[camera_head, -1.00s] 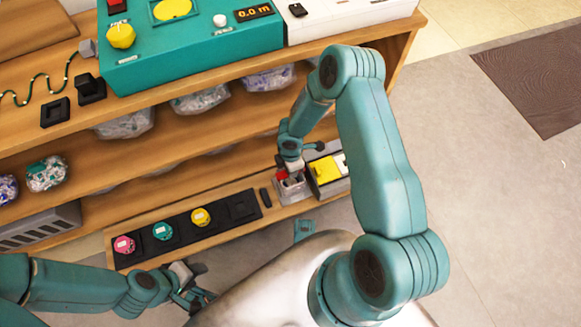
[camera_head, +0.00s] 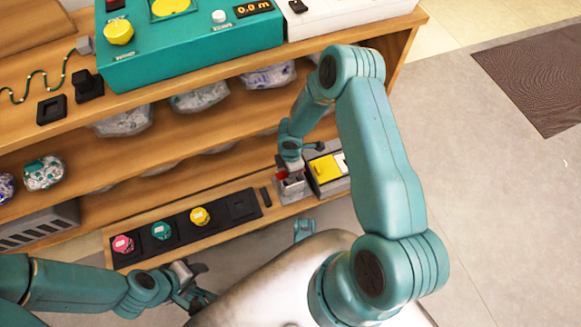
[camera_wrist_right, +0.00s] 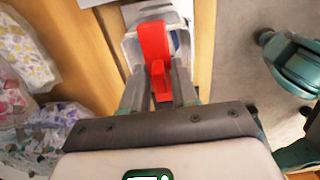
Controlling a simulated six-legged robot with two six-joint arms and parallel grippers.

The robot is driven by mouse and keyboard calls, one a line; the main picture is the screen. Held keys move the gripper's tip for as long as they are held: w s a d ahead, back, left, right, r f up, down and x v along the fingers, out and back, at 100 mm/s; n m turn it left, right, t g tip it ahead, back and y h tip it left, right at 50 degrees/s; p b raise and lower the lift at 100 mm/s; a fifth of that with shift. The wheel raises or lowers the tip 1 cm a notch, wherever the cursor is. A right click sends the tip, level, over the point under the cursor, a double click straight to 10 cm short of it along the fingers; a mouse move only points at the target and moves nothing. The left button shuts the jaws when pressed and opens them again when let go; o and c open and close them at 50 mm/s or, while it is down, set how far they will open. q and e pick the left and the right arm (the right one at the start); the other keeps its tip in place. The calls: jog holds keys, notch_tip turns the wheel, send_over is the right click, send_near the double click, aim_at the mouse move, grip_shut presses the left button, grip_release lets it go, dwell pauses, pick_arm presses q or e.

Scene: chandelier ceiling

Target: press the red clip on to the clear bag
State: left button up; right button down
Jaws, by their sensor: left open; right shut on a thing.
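The red clip (camera_wrist_right: 153,50) is between the fingers of my right gripper (camera_wrist_right: 160,88) in the right wrist view. In the head view the right gripper (camera_head: 289,165) points down at a small grey holder (camera_head: 293,190) on the low shelf, with a little of the clip (camera_head: 283,174) showing. I cannot tell whether the clip touches the holder. Several clear bags with printed contents lie on the shelves, one under the teal console (camera_head: 200,97) and one at the left (camera_head: 44,173). My left gripper (camera_head: 195,290) is open and empty at the lower left.
A black strip (camera_head: 185,228) on the low shelf holds pink, teal and yellow round pieces. A yellow-topped box (camera_head: 325,165) stands right of the holder. A teal console (camera_head: 180,45) is on the top shelf. The floor at right is clear apart from a brown mat (camera_head: 535,75).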

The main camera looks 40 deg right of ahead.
jog(key=shift+f+b, duration=0.3)
dwell(0.4)
jog(key=c, duration=0.8)
grip_release()
jog(key=shift+c, duration=1.2)
